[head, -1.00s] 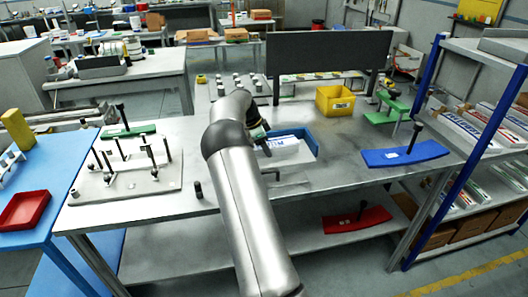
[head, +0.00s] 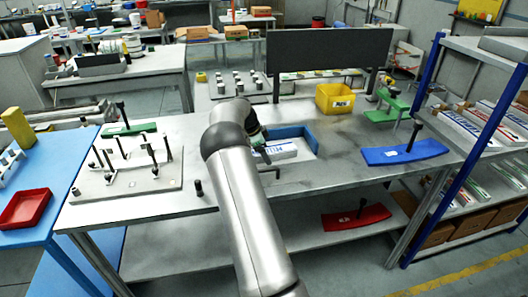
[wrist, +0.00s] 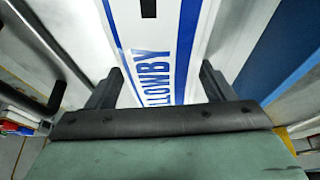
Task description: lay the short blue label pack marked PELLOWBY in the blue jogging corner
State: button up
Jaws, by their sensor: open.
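The PELLOWBY pack (wrist: 160,35), white with blue bands and blue lettering ending in "LLOWBY", runs away from me in the wrist view. It also shows in the head view (head: 285,152), lying flat inside the blue jogging corner (head: 296,131). A blue strip of the corner's wall (wrist: 287,45) shows to the right of the pack in the wrist view. My gripper (wrist: 160,82) is open, with one finger on each side of the pack's near end. I cannot tell whether the fingers touch it. In the head view my forearm partly hides the gripper and the left of the corner.
A fixture plate with upright posts (head: 112,185) stands left on the bench. A yellow bin (head: 335,99) and a dark screen (head: 328,52) are behind the corner. A blue curved piece (head: 404,152) lies right. Dark bars (wrist: 45,60) pass left of my gripper.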

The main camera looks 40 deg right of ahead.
jog(key=b+v, duration=0.2)
jog(key=v, duration=0.9)
jog(key=s+a+r+n+y, duration=0.2)
jog(key=s+a+r+n, duration=0.2)
jog(key=a, duration=0.2)
jog(key=s+a+n+t+y, duration=0.2)
jog(key=s+a+n, duration=1.1)
jog(key=s+a, duration=0.8)
jog(key=s+a+f+n, duration=0.2)
jog(key=s+a+n, duration=0.1)
jog(key=s, duration=0.3)
jog(key=s+a+f+n, duration=0.2)
jog(key=s+a+n, duration=0.1)
jog(key=s, duration=0.3)
jog(key=shift+a+f, duration=0.25)
jog(key=shift+a, duration=0.2)
